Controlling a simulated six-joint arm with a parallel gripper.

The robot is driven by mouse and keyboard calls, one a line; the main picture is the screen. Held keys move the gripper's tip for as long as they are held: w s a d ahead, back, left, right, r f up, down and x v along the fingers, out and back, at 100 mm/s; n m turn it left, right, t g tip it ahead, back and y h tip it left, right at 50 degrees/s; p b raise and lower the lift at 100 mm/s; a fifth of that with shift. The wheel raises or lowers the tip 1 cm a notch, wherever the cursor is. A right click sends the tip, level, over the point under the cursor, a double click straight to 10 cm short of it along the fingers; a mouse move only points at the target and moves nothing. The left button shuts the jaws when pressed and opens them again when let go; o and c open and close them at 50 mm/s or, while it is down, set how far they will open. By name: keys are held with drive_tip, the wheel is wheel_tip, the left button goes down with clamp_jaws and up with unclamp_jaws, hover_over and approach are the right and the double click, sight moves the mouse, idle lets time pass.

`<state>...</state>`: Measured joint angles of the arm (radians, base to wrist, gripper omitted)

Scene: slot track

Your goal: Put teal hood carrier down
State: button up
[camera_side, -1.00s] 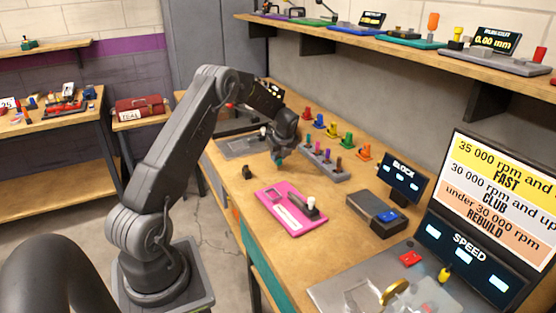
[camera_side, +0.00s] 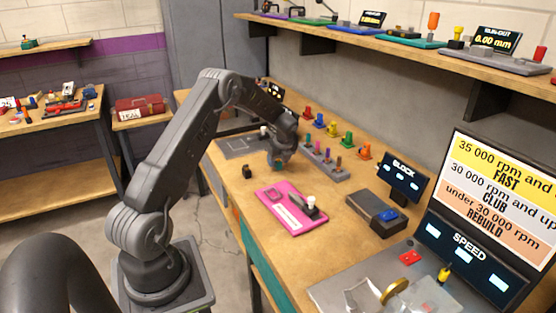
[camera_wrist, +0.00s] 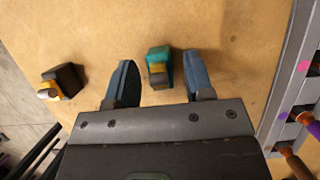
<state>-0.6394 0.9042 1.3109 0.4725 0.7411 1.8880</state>
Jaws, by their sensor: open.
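The teal hood carrier (camera_wrist: 158,54) rests on the wooden bench top in the wrist view, a small teal block with a yellow and dark part on its near side. My gripper (camera_wrist: 162,78) is open, with one finger on each side of the carrier and a visible gap to both. In the side view my gripper (camera_side: 279,160) is low over the bench, and only a small teal patch of the carrier shows beneath it.
A black and yellow block (camera_wrist: 62,82) stands left of the carrier; it also shows in the side view (camera_side: 247,172). A grey rack (camera_side: 325,163) with coloured pegs runs along the right. A pink tray (camera_side: 285,212) lies nearer the camera. Bare bench surrounds the carrier.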

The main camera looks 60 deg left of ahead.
drive_tip(key=s+d+r+n+t, duration=0.2)
drive_tip(key=d+r+n, duration=0.2)
drive_tip(key=d+r, duration=1.4)
drive_tip(key=s+d+r+n+t+h, duration=0.1)
drive_tip(key=s+d+r+n, duration=0.35)
drive_tip(key=s+d, duration=0.3)
drive_tip(key=s+d+r+n+t+h, duration=0.1)
drive_tip(key=s+d+r+n+h, duration=0.1)
drive_tip(key=s+d+r+n, duration=0.45)
drive_tip(key=s+d+f+n+t+h, duration=0.1)
drive_tip(key=s+d+f+n, duration=0.2)
drive_tip(key=s+d, duration=0.4)
drive_tip(key=shift+s+d+f+t, duration=0.25)
drive_tip(key=shift+s+f+t, duration=0.05)
drive_tip(key=shift+s+f, duration=0.55)
